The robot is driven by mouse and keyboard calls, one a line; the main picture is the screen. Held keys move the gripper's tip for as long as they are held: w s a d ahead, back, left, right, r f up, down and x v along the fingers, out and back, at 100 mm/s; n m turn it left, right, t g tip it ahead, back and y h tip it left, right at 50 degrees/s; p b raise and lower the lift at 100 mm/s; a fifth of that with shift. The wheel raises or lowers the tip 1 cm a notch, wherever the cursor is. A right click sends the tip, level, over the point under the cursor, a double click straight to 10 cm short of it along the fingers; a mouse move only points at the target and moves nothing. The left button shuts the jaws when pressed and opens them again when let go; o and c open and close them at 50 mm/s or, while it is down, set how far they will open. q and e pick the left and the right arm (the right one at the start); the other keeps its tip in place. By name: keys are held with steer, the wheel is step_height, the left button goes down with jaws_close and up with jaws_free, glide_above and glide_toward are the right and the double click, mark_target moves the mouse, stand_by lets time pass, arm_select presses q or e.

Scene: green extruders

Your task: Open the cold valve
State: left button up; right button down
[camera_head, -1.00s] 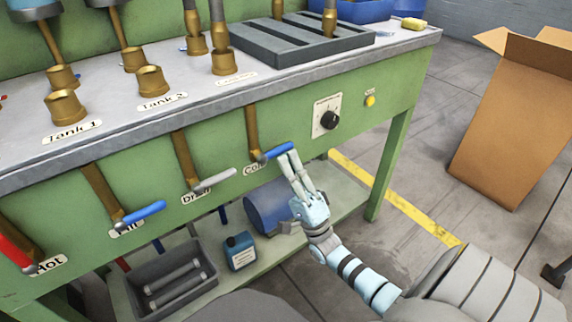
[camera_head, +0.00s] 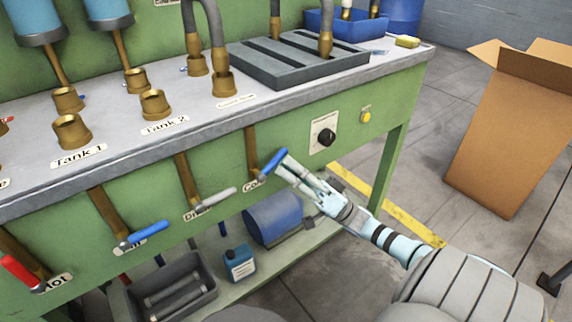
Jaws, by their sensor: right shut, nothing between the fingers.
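The cold valve has a blue handle (camera_head: 273,163) on a brass pipe (camera_head: 251,149) at the front of the green bench. Its label (camera_head: 252,183) is partly covered, with "Co" readable. The handle slants up to the right. My right gripper (camera_head: 284,165) is shut and empty, with its fingertips at the handle's right side, seemingly touching it. My left gripper is not in view.
To the left are the grey drain handle (camera_head: 219,197), another blue handle (camera_head: 145,234) and the red hot handle (camera_head: 20,272). A dial (camera_head: 323,136) and a yellow button (camera_head: 365,117) sit to the right. A cardboard box (camera_head: 505,140) stands on the floor.

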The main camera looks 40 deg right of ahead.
mark_target(280, 160)
steer(key=r+n+g+p, duration=0.1)
steer(key=n+g+p, duration=0.2)
steer(key=a+r+n+g+p, duration=0.1)
steer(key=n+g+p, duration=0.1)
steer(key=n+p, duration=0.1)
steer(key=a+r+n+g+h+p, duration=0.1)
steer(key=r+n+g+p, duration=0.1)
steer(key=g+p, duration=0.1)
steer(key=shift+w+a+r+n+g+p, duration=0.1)
steer(key=shift+n+g+p, duration=0.2)
steer(key=shift+n+p, duration=0.15)
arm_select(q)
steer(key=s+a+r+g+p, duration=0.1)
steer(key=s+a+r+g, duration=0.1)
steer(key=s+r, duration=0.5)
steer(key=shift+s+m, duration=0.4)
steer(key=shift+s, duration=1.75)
arm_select(e)
steer(key=shift+a, duration=0.25)
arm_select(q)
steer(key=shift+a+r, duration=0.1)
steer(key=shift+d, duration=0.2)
